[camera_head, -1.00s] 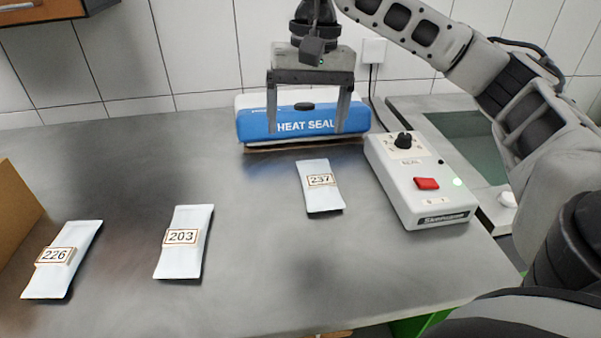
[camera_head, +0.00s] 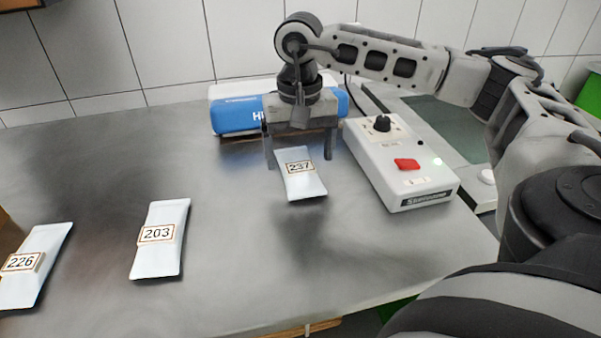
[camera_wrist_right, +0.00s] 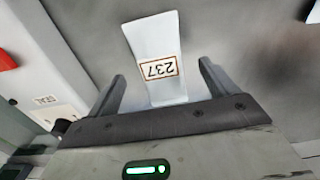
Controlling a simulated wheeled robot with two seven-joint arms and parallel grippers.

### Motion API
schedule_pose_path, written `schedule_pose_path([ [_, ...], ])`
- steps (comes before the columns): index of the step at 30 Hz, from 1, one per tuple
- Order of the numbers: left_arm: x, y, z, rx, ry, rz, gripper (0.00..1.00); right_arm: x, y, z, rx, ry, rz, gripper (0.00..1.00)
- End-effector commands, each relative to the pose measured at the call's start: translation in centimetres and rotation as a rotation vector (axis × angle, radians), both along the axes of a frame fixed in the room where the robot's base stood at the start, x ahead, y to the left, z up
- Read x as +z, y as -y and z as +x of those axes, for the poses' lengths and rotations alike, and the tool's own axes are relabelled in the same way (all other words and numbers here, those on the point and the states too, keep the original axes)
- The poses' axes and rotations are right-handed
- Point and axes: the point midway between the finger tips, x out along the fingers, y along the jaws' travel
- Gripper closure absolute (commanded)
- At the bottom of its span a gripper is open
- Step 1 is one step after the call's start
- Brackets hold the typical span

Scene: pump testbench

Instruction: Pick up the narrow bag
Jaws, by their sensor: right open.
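Three white bags with number labels lie flat on the grey table. The bag labelled 237 (camera_head: 303,184) is in front of the heat sealer. The bags labelled 203 (camera_head: 160,250) and 226 (camera_head: 36,272) lie further left; no clear difference in width shows. My right gripper (camera_head: 299,160) is open, its fingers pointing down on either side of the far end of bag 237. In the right wrist view bag 237 (camera_wrist_right: 155,45) lies between the open fingers (camera_wrist_right: 162,72), apart from both. I cannot tell the exact height of the fingertips. My left gripper is not in view.
The blue and white heat sealer (camera_head: 232,117) stands behind bag 237, partly hidden by my right gripper. A white control box (camera_head: 385,172) with a red switch and black knob is close on the right. The table (camera_head: 230,285) is clear in front and between the bags.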

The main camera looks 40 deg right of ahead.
Motion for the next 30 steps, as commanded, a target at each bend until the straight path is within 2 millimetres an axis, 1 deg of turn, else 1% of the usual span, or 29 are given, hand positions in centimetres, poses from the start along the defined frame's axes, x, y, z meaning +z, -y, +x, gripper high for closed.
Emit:
schedule_pose_path([
  [1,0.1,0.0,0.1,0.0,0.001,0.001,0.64,-0.9,0.1,-0.3,-0.001,-0.005,-0.002,0.15],
  [3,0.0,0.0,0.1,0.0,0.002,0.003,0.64,-1.9,0.1,-0.3,-0.001,-0.004,0.0,0.15],
  [6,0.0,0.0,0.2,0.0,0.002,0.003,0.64,-2.9,0.1,-0.2,-0.001,-0.001,0.0,0.15],
  [9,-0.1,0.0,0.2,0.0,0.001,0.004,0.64,-3.2,0.1,-0.2,-0.001,-0.001,0.0,0.15],
  [14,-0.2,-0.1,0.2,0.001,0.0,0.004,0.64,-3.2,0.1,-0.2,-0.001,0.0,0.0,0.15],
  [15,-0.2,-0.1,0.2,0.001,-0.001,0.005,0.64,-3.2,0.1,-0.2,-0.001,0.0,0.0,0.2],
  [17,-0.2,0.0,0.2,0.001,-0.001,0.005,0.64,-3.2,0.1,-0.2,-0.001,0.0,0.0,0.37],
  [18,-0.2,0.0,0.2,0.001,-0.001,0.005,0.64,-3.2,0.1,-0.2,-0.001,0.0,0.0,0.48],
  [20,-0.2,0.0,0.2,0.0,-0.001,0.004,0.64,-3.2,0.1,-0.2,-0.001,0.0,0.0,0.65],
  [21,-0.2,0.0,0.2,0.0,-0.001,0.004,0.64,-3.2,0.1,-0.2,-0.001,0.0,0.0,0.68],
  [22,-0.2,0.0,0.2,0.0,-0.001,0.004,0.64,-3.1,0.1,-0.2,-0.001,0.001,0.0,0.68],
  [23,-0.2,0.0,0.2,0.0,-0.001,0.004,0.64,-3.1,0.1,-0.2,-0.001,0.001,0.0,0.73],
  [30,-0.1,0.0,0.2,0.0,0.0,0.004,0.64,-2.9,0.1,-0.1,-0.001,0.002,0.001,0.73],
])
